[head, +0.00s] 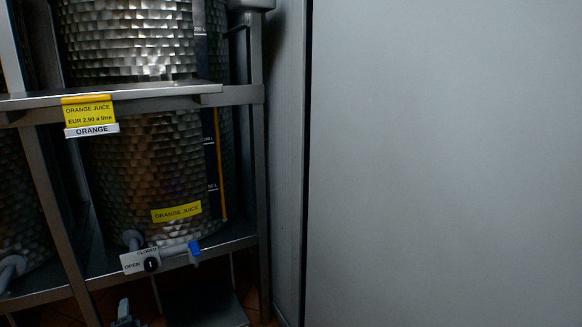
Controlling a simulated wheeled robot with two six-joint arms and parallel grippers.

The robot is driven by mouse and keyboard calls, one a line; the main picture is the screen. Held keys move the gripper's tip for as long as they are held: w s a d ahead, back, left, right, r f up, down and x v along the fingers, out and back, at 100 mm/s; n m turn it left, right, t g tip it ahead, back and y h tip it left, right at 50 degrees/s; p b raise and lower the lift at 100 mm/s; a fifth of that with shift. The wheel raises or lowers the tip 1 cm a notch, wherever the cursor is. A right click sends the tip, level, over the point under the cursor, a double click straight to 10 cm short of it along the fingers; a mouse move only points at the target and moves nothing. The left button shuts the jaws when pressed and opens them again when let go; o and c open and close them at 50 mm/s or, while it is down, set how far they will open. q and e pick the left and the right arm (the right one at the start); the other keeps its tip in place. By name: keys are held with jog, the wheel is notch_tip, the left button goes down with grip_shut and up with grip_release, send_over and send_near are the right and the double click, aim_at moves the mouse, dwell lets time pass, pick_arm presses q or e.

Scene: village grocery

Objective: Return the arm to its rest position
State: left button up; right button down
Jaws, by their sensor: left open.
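My left gripper (123,311) shows small and dark at the bottom edge, below the shelf with the juice tank, and most of my arm is out of view. It is open, and I see nothing held in it. It is apart from the tap (175,250) of the orange juice tank (150,180). The tap has a blue end and a plate (140,262) marked OPEN and CLOSED with a black knob. My right gripper is not in view.
A metal rack (245,95) holds the hammered steel tanks, with a yellow orange juice price sign (90,112) on its upper shelf. Another tank (18,215) stands at the left. A large pale grey panel (450,160) fills the right side.

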pick_arm(q)
jog(key=s+d+f+n+g+h+p, duration=0.3)
jog(key=s+f+n+g+h+p, duration=0.35)
jog(key=s+f+p, duration=1.15)
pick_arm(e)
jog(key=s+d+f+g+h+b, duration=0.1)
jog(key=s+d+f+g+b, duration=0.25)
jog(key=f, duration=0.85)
pick_arm(q)
jog(key=s+d+f+n+g+p, duration=0.1)
jog(key=s+d+g+p, duration=0.1)
jog(key=s, duration=1)
jog(key=s+d+f+n+g+p, duration=0.1)
jog(key=s+p, duration=0.4)
jog(key=s, duration=0.6)
jog(key=s+d+f+n+g+p, duration=0.1)
jog(key=s+d+n+g+p, duration=0.1)
jog(key=s, duration=1)
jog(key=shift+s+d+n+g+h+p, duration=0.4)
jog(key=shift+d+g+p, duration=0.4)
jog(key=shift+g+p, duration=0.45)
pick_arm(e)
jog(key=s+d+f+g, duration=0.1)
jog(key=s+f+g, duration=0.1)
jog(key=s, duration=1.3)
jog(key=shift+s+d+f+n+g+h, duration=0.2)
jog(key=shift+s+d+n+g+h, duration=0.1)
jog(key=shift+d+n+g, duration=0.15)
pick_arm(q)
jog(key=shift+w, duration=0.1)
